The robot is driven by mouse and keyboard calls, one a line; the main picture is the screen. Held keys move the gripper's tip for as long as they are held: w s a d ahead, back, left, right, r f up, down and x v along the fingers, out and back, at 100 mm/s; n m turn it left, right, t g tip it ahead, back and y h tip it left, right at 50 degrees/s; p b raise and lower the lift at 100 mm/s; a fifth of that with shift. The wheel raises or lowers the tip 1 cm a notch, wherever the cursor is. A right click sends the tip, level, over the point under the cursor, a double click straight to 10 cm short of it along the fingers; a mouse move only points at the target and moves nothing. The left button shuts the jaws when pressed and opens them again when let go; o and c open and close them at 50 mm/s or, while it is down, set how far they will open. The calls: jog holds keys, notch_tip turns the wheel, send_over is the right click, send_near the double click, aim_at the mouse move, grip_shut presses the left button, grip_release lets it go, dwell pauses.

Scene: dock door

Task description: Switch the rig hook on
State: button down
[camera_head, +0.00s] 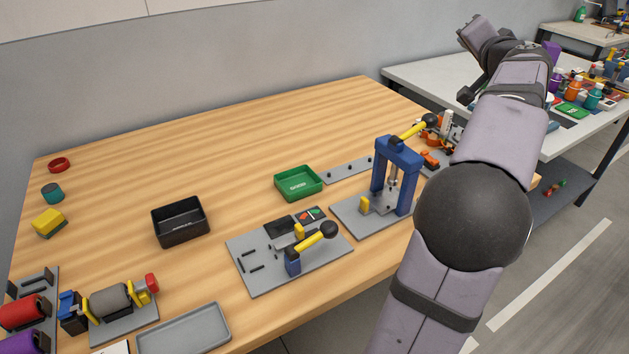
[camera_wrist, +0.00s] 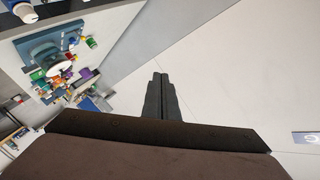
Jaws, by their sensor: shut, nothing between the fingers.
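A grey fixture plate (camera_head: 258,278) lies near the front of the wooden table in the head view. It carries a lever with a yellow handle and black ball knob (camera_head: 327,230) on a blue block, and a small dark panel with red and green parts (camera_head: 311,214). I see no label naming the rig hook, and cannot tell which part it is or its state. My gripper's two dark fingers (camera_wrist: 162,98) are together and empty in the wrist view. My arm reaches up at the right, well away from the plate.
A blue press (camera_head: 379,185) with a yellow lever stands right of the plate. A green tray (camera_head: 298,182), black bin (camera_head: 180,220) and grey tray (camera_head: 184,329) are nearby. A motor-like assembly (camera_head: 110,299) sits front left. The table's back middle is clear. Bottles crowd another table at right.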

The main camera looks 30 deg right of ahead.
jog(key=w+a+r+n+y+p, duration=0.3)
jog(key=w+a+r+p, duration=0.1)
jog(key=r, duration=0.1)
jog(key=w+a+f+m+g+y+p, duration=0.1)
jog(key=w+a+f+g+y+p, duration=0.2)
jog(key=a+f, duration=0.35)
jog(key=w+a+f+g+y+p, duration=0.1)
jog(key=w+a+f+y+p, duration=0.1)
jog(key=a+f+y+p, duration=0.35)
jog(key=s+a+f+m+g+y+p, duration=0.2)
jog(key=s+a+f+m+g+p, duration=0.2)
jog(key=s+a+f+g, duration=0.5)
jog(key=s+a+f+p, duration=0.2)
jog(key=a+f, duration=0.1)
jog(key=a, duration=0.3)
jog(key=shift+s+f+g+p, duration=0.15)
jog(key=shift+f+g+p, duration=0.15)
jog(key=shift+p, duration=0.1)
jog(key=shift+a+y, duration=0.1)
jog(key=shift+y, duration=0.15)
